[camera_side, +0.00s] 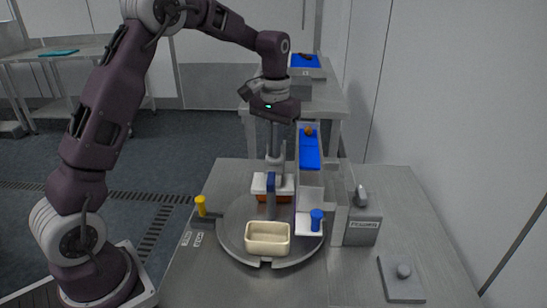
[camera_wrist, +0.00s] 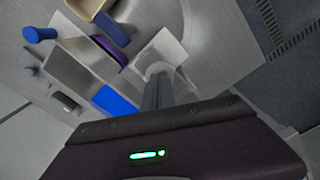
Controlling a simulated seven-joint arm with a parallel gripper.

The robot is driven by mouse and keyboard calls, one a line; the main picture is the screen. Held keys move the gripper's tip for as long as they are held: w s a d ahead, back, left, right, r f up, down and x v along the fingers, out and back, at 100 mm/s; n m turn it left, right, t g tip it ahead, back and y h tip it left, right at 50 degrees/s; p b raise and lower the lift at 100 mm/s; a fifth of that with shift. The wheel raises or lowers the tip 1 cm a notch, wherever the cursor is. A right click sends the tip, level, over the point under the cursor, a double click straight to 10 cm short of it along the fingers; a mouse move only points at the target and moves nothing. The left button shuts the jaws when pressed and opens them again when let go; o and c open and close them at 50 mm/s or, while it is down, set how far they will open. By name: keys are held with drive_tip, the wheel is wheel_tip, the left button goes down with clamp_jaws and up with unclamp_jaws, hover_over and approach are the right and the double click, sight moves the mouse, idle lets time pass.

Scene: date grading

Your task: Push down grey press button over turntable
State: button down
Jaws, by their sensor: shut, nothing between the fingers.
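The grey press button (camera_wrist: 157,69) is round and sits on a square white plate (camera_wrist: 171,46) in the wrist view. In the side view the white plate (camera_side: 260,184) is over the back part of the round grey turntable (camera_side: 233,234), with something orange-brown beneath it. My gripper (camera_side: 275,157) is shut and empty, pointing straight down above the white plate. In the wrist view my gripper's fingers (camera_wrist: 158,82) end at the button and partly hide it. I cannot tell whether they touch it. A cream tray (camera_side: 267,247) sits at the turntable's front.
A chute with a blue floor (camera_side: 310,152), holding a brown item (camera_side: 308,131), and a blue knob (camera_side: 316,216) are close on the right. A yellow handle (camera_side: 200,206) is left; a grey labelled box (camera_side: 363,227) is right.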

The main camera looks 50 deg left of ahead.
drive_tip(key=shift+f, duration=0.55)
idle(0.4)
drive_tip(key=shift+r, duration=3.2)
drive_tip(key=shift+s+r, duration=0.1)
drive_tip(key=shift+r, duration=0.4)
drive_tip(key=s+d+r+m+t, duration=0.1)
drive_tip(key=s+d+r+t, duration=0.1)
drive_tip(key=s+d+r, duration=0.35)
drive_tip(key=s+d+r+m+t, duration=0.1)
drive_tip(key=s+d+r, duration=0.1)
drive_tip(key=s, duration=0.7)
drive_tip(key=s+d+f+t, duration=0.1)
drive_tip(key=s+f, duration=0.1)
drive_tip(key=s, duration=0.5)
drive_tip(key=s+d+f+m+t, duration=0.1)
drive_tip(key=s+f, duration=0.1)
drive_tip(key=s, duration=0.5)
drive_tip(key=shift+s+d+f+t, duration=0.2)
drive_tip(key=shift+s+d+t, duration=0.1)
drive_tip(key=shift+s+d, duration=0.05)
